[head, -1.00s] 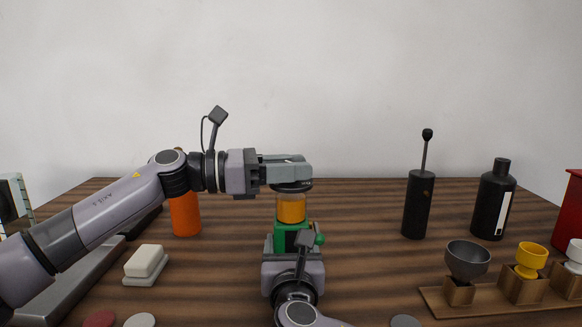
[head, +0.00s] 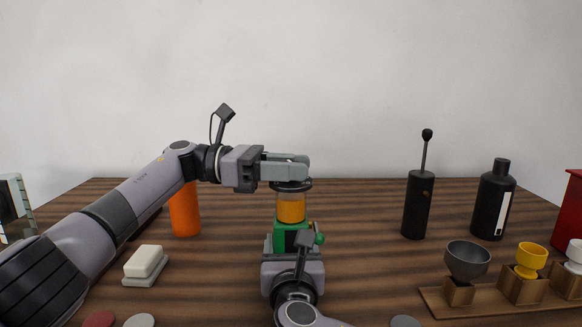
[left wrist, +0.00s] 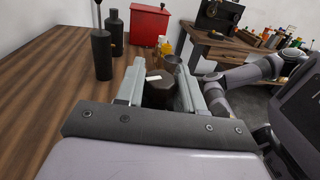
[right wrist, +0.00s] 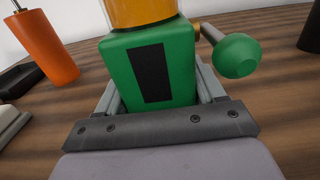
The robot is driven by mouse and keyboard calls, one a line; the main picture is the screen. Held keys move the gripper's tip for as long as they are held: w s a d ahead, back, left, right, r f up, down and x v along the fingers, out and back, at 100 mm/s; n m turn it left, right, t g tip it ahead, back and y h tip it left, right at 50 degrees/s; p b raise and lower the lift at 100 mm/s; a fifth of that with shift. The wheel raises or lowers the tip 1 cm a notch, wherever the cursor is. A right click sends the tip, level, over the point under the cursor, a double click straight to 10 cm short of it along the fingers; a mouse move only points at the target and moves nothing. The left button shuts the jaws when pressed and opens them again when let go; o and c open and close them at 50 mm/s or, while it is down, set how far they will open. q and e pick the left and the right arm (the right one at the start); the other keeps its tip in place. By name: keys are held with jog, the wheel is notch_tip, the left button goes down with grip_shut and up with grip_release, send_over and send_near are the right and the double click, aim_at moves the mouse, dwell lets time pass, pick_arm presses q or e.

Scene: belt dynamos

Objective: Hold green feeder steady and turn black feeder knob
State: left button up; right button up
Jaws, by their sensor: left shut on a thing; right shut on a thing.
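The green feeder (head: 292,237) stands upright at the middle of the table, with an amber hopper (head: 291,207) above its green body and a dark lid (head: 291,185) on top. My left gripper (head: 300,166) reaches in level from the left at the top. In the left wrist view its fingers are shut on the black knob (left wrist: 158,92). My right gripper (head: 292,250) comes from the front, low down. In the right wrist view its fingers are shut on both sides of the green body (right wrist: 180,62). A green ball handle (right wrist: 236,55) sticks out on the right.
An orange cylinder (head: 185,212) and a white block (head: 145,262) stand left of the feeder. A black grinder (head: 417,205), a black bottle (head: 494,200) and a wooden rack (head: 440,300) with cups stand right. The table between feeder and grinder is clear.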

pick_arm(q)
jog(key=shift+s+g, duration=0.2)
jog(key=shift+g, duration=0.3)
jog(key=o, duration=0.9)
jog(key=shift+o, duration=0.2)
jog(key=shift+w+a+t, duration=0.1)
jog(key=shift+w+t, duration=0.1)
jog(key=shift+t, duration=0.5)
jog(key=shift+s+n+t, duration=0.15)
jog(key=shift+n+t, duration=0.95)
jog(key=shift+t, duration=0.3)
